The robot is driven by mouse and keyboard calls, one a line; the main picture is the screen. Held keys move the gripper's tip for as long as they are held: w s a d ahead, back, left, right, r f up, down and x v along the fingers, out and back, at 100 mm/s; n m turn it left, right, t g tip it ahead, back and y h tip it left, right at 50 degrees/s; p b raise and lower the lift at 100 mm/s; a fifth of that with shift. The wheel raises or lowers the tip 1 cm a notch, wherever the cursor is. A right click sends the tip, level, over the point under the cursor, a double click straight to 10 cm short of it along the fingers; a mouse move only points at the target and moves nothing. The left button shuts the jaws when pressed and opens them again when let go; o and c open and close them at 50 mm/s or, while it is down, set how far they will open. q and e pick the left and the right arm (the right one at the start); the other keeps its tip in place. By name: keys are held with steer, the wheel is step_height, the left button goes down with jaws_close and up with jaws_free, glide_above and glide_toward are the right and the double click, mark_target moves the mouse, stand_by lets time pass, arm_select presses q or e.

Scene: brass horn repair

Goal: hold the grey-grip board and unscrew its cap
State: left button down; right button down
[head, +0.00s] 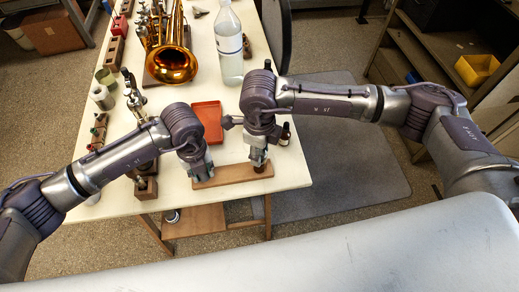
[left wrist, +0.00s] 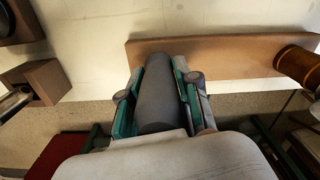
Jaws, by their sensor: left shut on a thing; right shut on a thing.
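The board (head: 230,176) is a tan wooden strip lying along the front edge of the white table. My left gripper (head: 200,172) is at its left part. In the left wrist view the left fingers (left wrist: 160,95) are closed around the thick grey grip (left wrist: 157,90), in front of the board (left wrist: 225,58). A dark brown round cap (left wrist: 298,64) stands at the board's right end. In the head view my right gripper (head: 258,158) points down over that end, shut on the cap (head: 262,169), which it mostly hides. Whether the cap has turned cannot be told.
A red tray (head: 208,121) lies behind the board between my arms. A small dark bottle (head: 285,134) stands close beside my right gripper. A clear bottle (head: 229,45) and brass horn (head: 172,60) are further back. Wooden blocks (head: 146,189) stand left of my left gripper.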

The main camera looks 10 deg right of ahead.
steer(key=shift+m, duration=0.9)
steer(key=n, duration=0.3)
steer(key=shift+n, duration=1.1)
steer(key=n, duration=0.2)
steer(key=shift+n, duration=0.4)
steer(key=c, duration=0.6)
jaws_free()
steer(key=shift+n, duration=0.3)
steer(key=shift+c, duration=0.2)
